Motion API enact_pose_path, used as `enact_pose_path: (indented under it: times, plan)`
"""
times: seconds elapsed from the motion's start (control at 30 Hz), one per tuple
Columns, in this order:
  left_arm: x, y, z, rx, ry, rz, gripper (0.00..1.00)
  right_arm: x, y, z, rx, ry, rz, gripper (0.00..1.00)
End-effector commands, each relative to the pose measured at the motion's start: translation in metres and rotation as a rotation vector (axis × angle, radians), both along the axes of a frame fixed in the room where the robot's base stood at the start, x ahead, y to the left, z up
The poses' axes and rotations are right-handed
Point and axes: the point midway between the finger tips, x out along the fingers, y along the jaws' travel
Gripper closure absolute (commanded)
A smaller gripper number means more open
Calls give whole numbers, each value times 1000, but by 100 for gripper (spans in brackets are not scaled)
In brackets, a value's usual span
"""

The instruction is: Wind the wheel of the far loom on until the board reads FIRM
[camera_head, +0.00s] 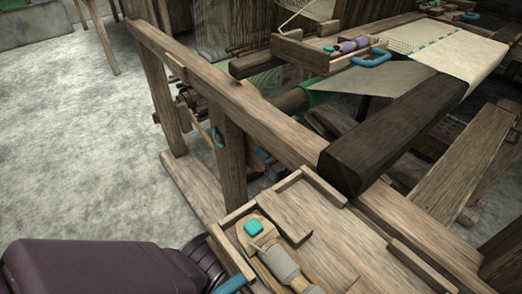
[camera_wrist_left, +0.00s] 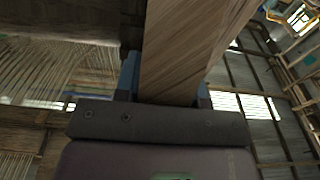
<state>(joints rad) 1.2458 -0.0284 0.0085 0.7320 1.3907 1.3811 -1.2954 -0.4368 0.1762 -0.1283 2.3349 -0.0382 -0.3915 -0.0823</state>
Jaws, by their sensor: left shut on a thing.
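My left gripper (camera_head: 232,284) comes in at the bottom of the head view, mostly cut off, with a blue finger beside the wooden tray. In the left wrist view its blue fingers (camera_wrist_left: 166,85) stand either side of a wooden bar (camera_wrist_left: 190,45) and are shut on it. I cannot tell which part of the loom this bar is. No board with readable words shows. My right gripper is out of view.
The wooden tray (camera_head: 230,250) holds a shuttle with a pale bobbin (camera_head: 280,264). A long loom beam (camera_head: 245,100) and a dark square beam (camera_head: 390,130) cross the middle. Pale cloth (camera_head: 465,55) lies at the upper right. Bare floor (camera_head: 80,150) is clear at left.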

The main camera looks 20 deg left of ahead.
Motion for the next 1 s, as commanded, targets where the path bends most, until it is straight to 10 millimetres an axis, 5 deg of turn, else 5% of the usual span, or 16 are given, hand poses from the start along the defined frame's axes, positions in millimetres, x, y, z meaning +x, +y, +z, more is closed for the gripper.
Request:
enact_pose_path:
  times: [0.47, 0.5, 0.63, 1.0]
  plan:
    - [0, -6, 1, -10, 8, -1, 100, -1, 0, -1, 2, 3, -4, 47]
    - [0, -6, 1, -10, 8, -1, 60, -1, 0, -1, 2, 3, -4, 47]
    - [0, -6, 1, -10, 8, -1, 40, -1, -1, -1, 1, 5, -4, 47]
    - [-3, -10, 1, -12, 8, -2, 37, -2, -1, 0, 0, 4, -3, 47]
